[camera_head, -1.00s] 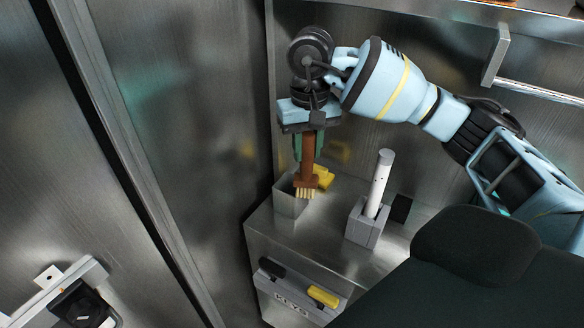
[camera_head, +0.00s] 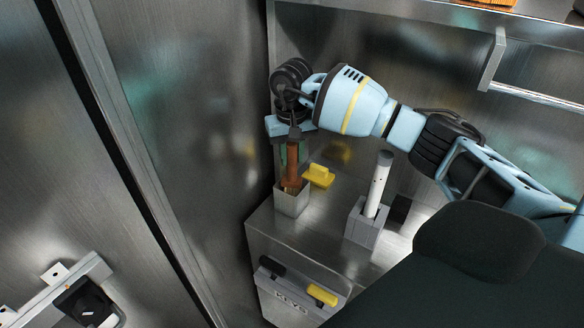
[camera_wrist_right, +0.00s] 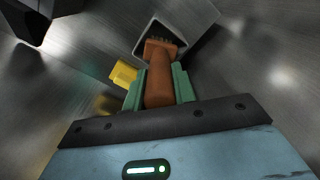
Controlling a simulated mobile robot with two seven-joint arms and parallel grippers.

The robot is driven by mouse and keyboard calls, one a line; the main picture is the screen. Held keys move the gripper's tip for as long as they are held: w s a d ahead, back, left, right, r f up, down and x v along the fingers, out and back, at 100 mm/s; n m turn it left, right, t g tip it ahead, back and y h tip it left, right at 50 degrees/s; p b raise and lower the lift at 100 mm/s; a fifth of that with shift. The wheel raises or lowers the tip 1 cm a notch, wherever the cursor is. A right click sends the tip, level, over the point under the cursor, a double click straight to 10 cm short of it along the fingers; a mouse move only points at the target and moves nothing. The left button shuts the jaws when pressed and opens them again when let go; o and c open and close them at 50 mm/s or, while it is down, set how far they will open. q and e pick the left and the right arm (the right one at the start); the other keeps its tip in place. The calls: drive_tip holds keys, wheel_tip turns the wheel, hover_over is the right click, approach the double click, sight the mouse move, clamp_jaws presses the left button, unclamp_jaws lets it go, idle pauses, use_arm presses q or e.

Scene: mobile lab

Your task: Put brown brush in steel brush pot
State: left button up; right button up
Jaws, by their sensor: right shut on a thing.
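The brown brush (camera_head: 292,163) hangs upright, bristles down, from my right gripper (camera_head: 291,152), which is shut on its handle. In the right wrist view the brush (camera_wrist_right: 160,80) sits between the green fingers of the gripper (camera_wrist_right: 158,88). There its head overlaps the opening of the square pot (camera_wrist_right: 184,22). How deep the bristles are cannot be told. My left gripper is not in view.
A yellow block (camera_head: 319,176) lies just right of the pot. A grey holder (camera_head: 366,226) with a white cylinder (camera_head: 379,183) stands further right on the steel counter (camera_head: 315,235). A steel wall (camera_head: 200,120) is close on the left.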

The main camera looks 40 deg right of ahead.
sight(291, 169)
drive_tip(key=shift+f, duration=2.25)
drive_tip(key=shift+f, duration=0.2)
drive_tip(key=o, duration=1)
wheel_tip(291, 169, up, 12)
drive_tip(key=shift+r, duration=0.2)
